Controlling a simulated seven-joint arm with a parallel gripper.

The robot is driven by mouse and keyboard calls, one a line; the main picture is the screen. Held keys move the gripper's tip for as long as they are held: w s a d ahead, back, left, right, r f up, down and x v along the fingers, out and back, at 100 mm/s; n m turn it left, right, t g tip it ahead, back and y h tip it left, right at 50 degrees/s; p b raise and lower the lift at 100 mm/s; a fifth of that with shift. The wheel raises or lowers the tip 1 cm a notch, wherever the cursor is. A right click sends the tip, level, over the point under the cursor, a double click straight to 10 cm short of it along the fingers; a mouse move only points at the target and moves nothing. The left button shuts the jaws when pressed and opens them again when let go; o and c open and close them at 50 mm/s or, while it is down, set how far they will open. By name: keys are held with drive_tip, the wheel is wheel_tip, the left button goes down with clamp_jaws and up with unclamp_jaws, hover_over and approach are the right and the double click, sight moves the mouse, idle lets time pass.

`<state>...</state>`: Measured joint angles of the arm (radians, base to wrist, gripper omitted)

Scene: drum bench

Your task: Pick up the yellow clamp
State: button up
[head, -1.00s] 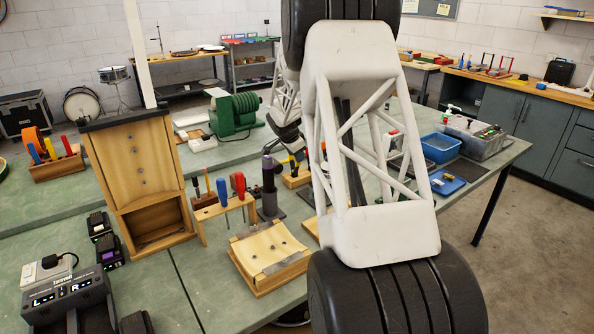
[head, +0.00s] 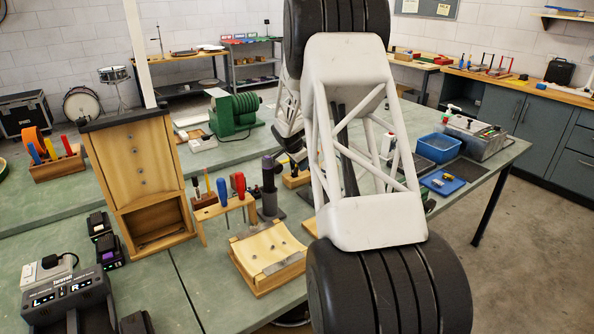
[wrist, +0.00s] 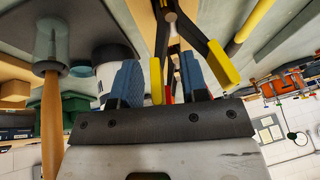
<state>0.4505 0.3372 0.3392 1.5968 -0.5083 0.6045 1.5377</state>
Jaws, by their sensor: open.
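The yellow clamp (wrist: 222,62) is at the top of the wrist view, with a dark body and yellow handle ends. One yellow handle end shows in the space between my gripper's fingers. The other is to the right of the right finger. My gripper (wrist: 159,68) is open, its two blue ribbed fingers apart. I cannot tell whether either finger touches the clamp. In the head view my arm hides much of the area around the gripper, and the clamp is not clear there.
A wooden holder with a blue and a red screwdriver (head: 239,183) and a dark upright cylinder (head: 268,172) stand left of my arm. A wooden cradle (head: 268,255) is in front. A blue bin (head: 437,147) and blue tray (head: 443,183) are at right.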

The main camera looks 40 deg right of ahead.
clamp_jaws()
idle(0.3)
drive_tip(key=shift+r, duration=5.05)
